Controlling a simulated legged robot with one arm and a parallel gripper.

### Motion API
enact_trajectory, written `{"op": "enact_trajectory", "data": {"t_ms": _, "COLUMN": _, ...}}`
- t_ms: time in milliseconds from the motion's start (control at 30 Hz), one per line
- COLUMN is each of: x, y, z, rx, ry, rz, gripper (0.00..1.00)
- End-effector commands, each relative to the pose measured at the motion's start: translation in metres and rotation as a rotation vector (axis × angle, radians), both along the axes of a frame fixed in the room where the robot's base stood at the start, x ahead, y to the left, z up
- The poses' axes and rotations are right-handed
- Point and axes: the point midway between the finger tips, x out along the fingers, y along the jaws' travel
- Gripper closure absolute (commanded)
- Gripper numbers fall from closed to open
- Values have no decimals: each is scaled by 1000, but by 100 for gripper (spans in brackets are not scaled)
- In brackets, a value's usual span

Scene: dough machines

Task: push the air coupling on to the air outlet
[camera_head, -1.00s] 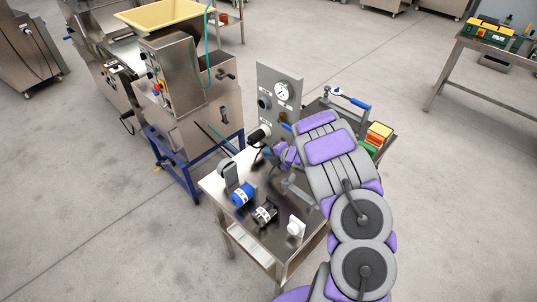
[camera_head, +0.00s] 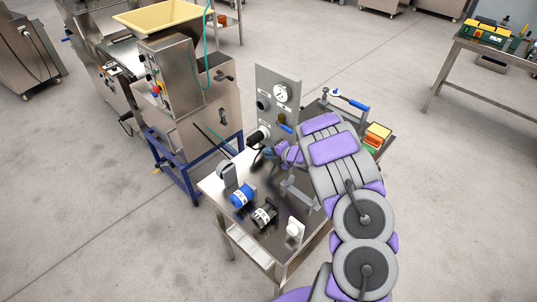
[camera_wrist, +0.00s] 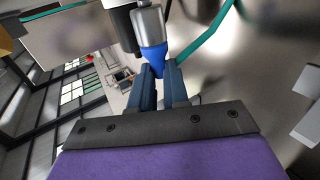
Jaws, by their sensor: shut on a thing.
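The air coupling, a blue piece with a silver metal body (camera_wrist: 152,57), is between the two blue-grey fingers of my gripper (camera_wrist: 160,80) in the wrist view. My gripper is shut on its blue part. In the head view my gripper (camera_head: 266,156) is low in front of the grey upright panel (camera_head: 291,76), and the coupling is too small to make out there. A black cylinder (camera_wrist: 121,24) is beside the silver body in the wrist view. The air outlet is not clearly visible, and I cannot tell whether the coupling touches it.
The panel carries a gauge (camera_head: 281,92) and a dark round socket (camera_head: 263,104). A blue-framed dough machine (camera_head: 205,120) is at left. A teal hose (camera_wrist: 207,35) passes close to my gripper.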

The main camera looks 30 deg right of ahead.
Motion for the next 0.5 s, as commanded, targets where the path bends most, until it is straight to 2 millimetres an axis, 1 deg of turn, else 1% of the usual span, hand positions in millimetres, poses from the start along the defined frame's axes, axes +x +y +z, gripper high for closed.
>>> {"op": "enact_trajectory", "data": {"t_ms": 500, "x": 3, "y": -11, "z": 0, "rx": 0, "ry": 1, "rz": -1, "gripper": 100}}
